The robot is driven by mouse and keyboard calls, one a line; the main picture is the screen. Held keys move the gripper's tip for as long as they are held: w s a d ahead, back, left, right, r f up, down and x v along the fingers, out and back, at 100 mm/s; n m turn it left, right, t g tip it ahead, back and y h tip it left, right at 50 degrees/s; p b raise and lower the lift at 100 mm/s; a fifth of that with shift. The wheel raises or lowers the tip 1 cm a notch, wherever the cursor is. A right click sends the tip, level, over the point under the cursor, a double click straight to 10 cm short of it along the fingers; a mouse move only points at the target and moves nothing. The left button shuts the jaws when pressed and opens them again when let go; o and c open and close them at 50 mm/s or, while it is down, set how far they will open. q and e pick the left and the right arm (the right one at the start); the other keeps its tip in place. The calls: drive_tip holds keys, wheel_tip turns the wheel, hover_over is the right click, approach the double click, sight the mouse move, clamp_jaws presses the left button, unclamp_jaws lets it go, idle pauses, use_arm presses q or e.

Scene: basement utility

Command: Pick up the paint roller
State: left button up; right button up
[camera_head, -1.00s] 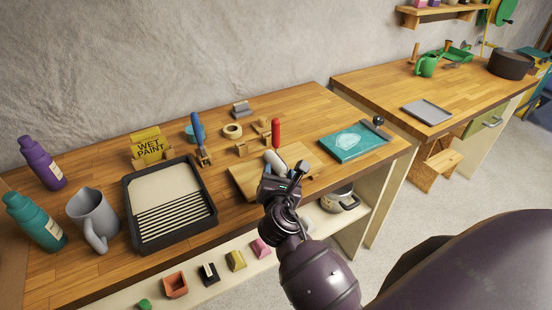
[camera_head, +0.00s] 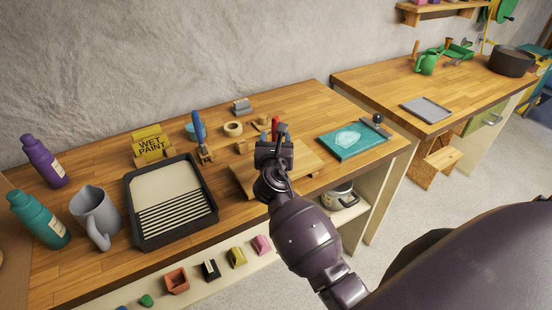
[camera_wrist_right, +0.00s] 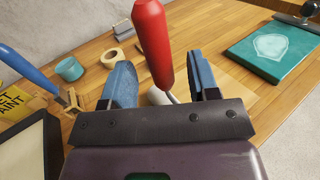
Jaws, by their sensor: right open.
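The paint roller (camera_head: 275,122) has a red handle that stands up above a wooden board (camera_head: 309,165) on the workbench. In the right wrist view the red handle (camera_wrist_right: 152,42) rises between the two blue fingers of my right gripper (camera_wrist_right: 162,70). The fingers are apart, with a gap on both sides of the handle, and a bit of the white roller shows low between them. In the head view my right gripper (camera_head: 273,138) is over the board and hides most of the roller. My left gripper is not in view.
A black paint tray (camera_head: 215,205), a grey pitcher (camera_head: 92,212) and a yellow wet paint sign (camera_head: 150,145) stand to the left. A blue-handled brush (camera_head: 199,130) and a tape roll (camera_head: 233,129) lie behind. A teal book-like item (camera_head: 350,140) lies to the right.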

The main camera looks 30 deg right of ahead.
sight(276, 137)
drive_tip(key=shift+x, duration=1.85)
drive_tip(key=shift+r, duration=0.1)
drive_tip(key=shift+c, duration=0.5)
drive_tip(key=c, duration=0.9)
drive_tip(key=shift+r, duration=0.1)
